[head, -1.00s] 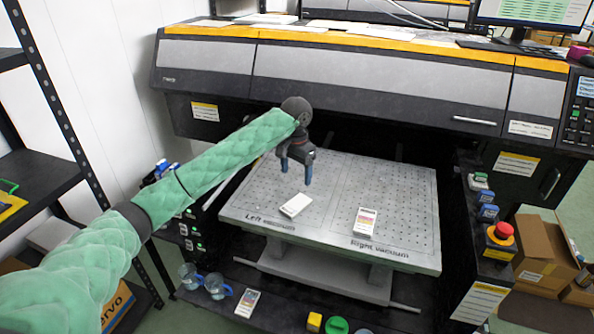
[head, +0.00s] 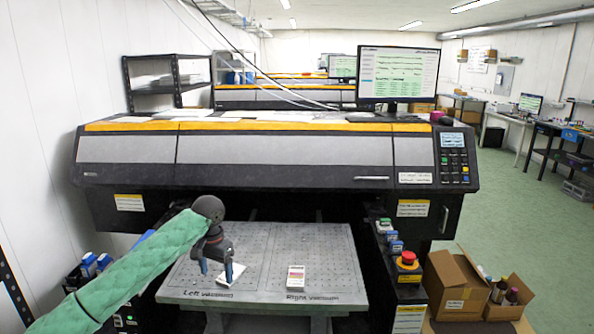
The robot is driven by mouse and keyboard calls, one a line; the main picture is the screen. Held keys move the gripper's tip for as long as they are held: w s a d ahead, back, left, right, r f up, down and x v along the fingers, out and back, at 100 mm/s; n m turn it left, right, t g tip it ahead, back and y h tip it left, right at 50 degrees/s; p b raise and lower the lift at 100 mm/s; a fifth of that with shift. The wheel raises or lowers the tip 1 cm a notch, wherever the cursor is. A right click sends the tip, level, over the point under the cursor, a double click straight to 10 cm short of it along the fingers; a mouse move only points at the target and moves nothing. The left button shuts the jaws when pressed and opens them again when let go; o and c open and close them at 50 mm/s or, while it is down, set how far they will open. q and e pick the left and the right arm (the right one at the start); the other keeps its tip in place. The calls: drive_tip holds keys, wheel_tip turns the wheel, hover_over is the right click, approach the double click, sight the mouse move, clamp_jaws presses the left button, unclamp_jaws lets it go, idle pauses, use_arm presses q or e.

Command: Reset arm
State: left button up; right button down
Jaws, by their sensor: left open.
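My left arm (head: 130,272) comes in from the lower left in a green quilted sleeve. My left gripper (head: 216,276) hangs over the left half of the perforated printer bed (head: 262,262), with its fingers pointing down, apart and empty. A white card-like item (head: 236,273) lies on the bed just behind and beside the right finger, partly hidden by it. Another card-like item with coloured bands (head: 296,278) lies on the right half, clear of the gripper. My right gripper does not show.
The big printer (head: 280,160) with orange trim stands over the bed's back. A red emergency button (head: 407,258) is at its right. Cardboard boxes (head: 458,282) with bottles stand lower right. A monitor (head: 398,74) is on top. Green floor is open at right.

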use_arm(q)
drive_tip(key=s+d+f+h, duration=0.1)
drive_tip(key=s+d+f, duration=0.3)
drive_tip(key=f, duration=0.9)
drive_tip(key=s+d+f+n+t+h, duration=0.1)
drive_tip(key=s+f, duration=0.4)
drive_tip(key=f, duration=0.7)
drive_tip(key=s+d+f, duration=0.3)
drive_tip(key=s+f, duration=0.2)
drive_tip(key=f, duration=0.8)
drive_tip(key=s+a+f, duration=0.1)
drive_tip(key=s+f, duration=0.7)
drive_tip(key=s, duration=0.4)
drive_tip(key=s+a+f+n+y, duration=0.1)
drive_tip(key=s+f, duration=0.8)
drive_tip(key=s, duration=0.4)
drive_tip(key=s+a+f, duration=0.1)
drive_tip(key=s+f, duration=0.7)
drive_tip(key=s, duration=0.5)
drive_tip(key=shift+f+n, duration=0.25)
drive_tip(key=shift+n, duration=0.15)
